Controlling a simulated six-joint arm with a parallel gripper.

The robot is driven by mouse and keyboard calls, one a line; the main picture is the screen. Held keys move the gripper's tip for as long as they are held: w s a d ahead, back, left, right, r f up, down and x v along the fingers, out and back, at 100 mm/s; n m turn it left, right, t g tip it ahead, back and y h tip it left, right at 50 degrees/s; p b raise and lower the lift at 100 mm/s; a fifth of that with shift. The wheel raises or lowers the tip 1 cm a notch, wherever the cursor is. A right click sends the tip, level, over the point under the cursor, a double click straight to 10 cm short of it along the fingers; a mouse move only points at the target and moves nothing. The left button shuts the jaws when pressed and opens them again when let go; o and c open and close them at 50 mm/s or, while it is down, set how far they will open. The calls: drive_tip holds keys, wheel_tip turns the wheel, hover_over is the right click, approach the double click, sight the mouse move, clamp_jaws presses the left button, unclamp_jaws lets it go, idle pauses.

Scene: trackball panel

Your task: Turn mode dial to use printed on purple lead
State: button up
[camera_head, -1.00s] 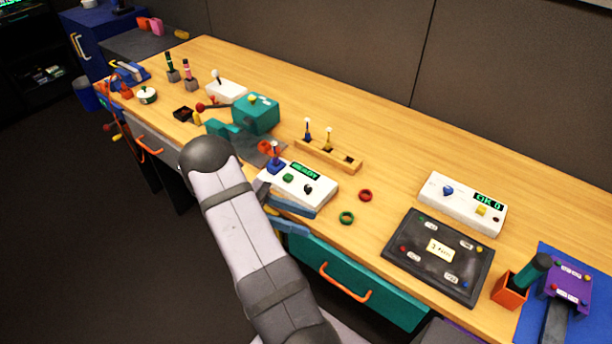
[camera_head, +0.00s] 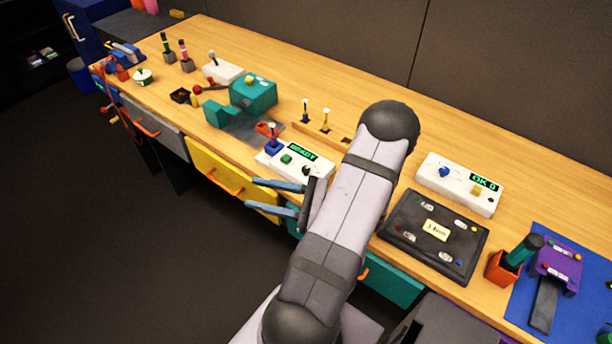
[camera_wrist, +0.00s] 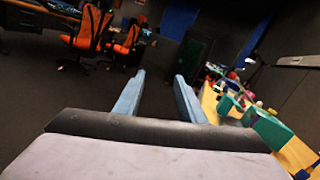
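My gripper (camera_head: 252,195) is open and empty, its two blue fingers pointing left, in front of the bench's edge. The fingers also show in the wrist view (camera_wrist: 160,78), with nothing between them. No dial is readably marked as the mode dial. A white box (camera_head: 459,184) reading "OK 0" has a blue knob (camera_head: 444,172). A white box (camera_head: 281,163) reading "READY" has a black knob (camera_head: 307,171), close to my arm. A purple block (camera_head: 558,262) with small labels lies on the blue mat at right; I cannot tell whether it is the purple lead. Its print is too small to read.
A black panel (camera_head: 400,236) with small tags lies in front of the "OK 0" box. An orange cup (camera_head: 502,268) holds a dark green cylinder. A teal machine (camera_head: 254,95) stands behind the "READY" box. My arm hides part of the bench's middle.

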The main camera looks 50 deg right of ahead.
sight(308, 171)
drive_tip(key=s+d+f+m+h, duration=0.1)
drive_tip(key=s+d+m+h, duration=0.1)
drive_tip(key=d+m+h, duration=0.2)
drive_tip(key=s+d+f+m+h+b, duration=0.1)
drive_tip(key=s+d+f+m+h, duration=0.1)
drive_tip(key=d+h, duration=0.3)
drive_tip(key=s+d+f+m+h+b, duration=0.1)
drive_tip(key=s+d+f+m+h, duration=0.1)
drive_tip(key=d+m+h, duration=0.3)
drive_tip(key=shift+s+f+m, duration=0.2)
drive_tip(key=shift+s+m, duration=0.1)
drive_tip(key=shift+s, duration=0.4)
drive_tip(key=shift+p+x, duration=0.95)
drive_tip(key=shift+x, duration=2.7)
drive_tip(key=shift+r, duration=0.1)
drive_tip(key=shift+c, duration=0.6)
drive_tip(key=shift+w, duration=0.1)
clamp_jaws()
